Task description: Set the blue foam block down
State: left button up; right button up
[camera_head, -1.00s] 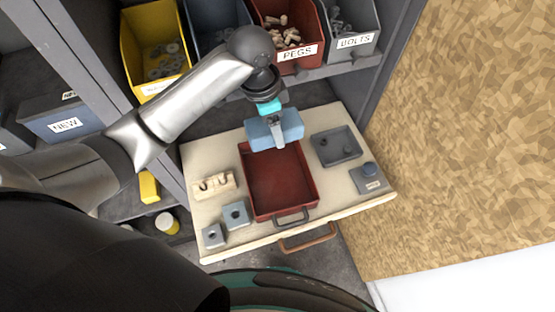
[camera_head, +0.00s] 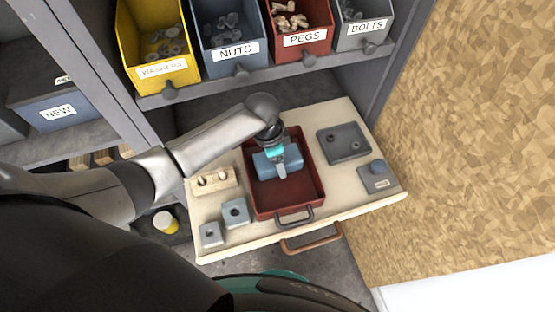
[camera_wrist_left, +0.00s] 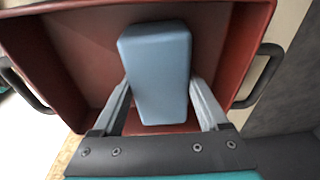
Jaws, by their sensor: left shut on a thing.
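The blue foam block (camera_head: 264,166) is in the red tray, toward its far half, in the head view. My left gripper (camera_head: 281,168) is shut on the block, with a finger on either side of it. In the left wrist view the block (camera_wrist_left: 158,70) sits between both fingers, over the tray's floor. I cannot tell whether its underside touches that floor. The red tray (camera_head: 309,189) lies on the pulled-out wooden board and has dark handles at its ends. My right gripper is not seen.
On the board (camera_head: 222,248) are a pale wooden holder (camera_head: 213,182), two grey square blocks (camera_head: 235,212), a grey plate with two holes (camera_head: 343,143) and a grey block with a blue knob (camera_head: 379,178). Labelled bins (camera_head: 305,38) stand on the shelf behind.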

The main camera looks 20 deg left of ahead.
pick_arm(q)
jog(key=shift+f, duration=0.15)
jog(key=o, duration=1.2)
jog(key=shift+o, duration=0.2)
jog(key=r+p, duration=0.1)
jog(key=r, duration=0.2)
jog(key=r+p, duration=0.1)
jog(key=r, duration=0.3)
jog(key=a+r+p, duration=0.1)
jog(key=r, duration=0.2)
jog(key=shift+s+a+r, duration=0.1)
jog(key=shift+s+r, duration=0.25)
jog(key=shift+s, duration=0.05)
jog(key=shift+s+a+r+p, duration=0.15)
jog(key=shift+r+p, duration=0.25)
jog(key=shift+r, duration=0.35)
